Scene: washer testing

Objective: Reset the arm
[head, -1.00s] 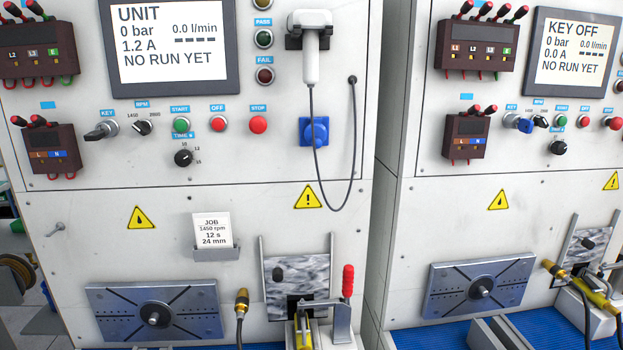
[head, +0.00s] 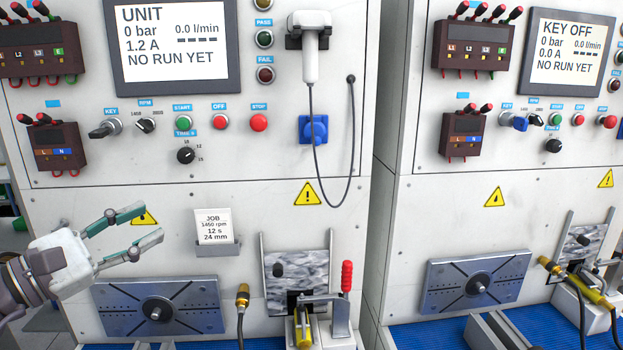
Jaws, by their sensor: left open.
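My left gripper (head: 154,222) is in the head view at the lower left, in front of the left test cabinet. Its two fingers are apart and point right, with nothing between them. It hangs above the slotted plate (head: 190,302) and left of the job card (head: 213,227). One fingertip partly covers a yellow warning sign (head: 150,217) on the panel. My right gripper is not in view.
A clamp with a red handle (head: 346,277) stands at the bottom centre beside a yellow-ended hose (head: 242,297). A handheld device (head: 310,50) hangs on the panel with a looped cable. A second cabinet (head: 450,185) stands to the right.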

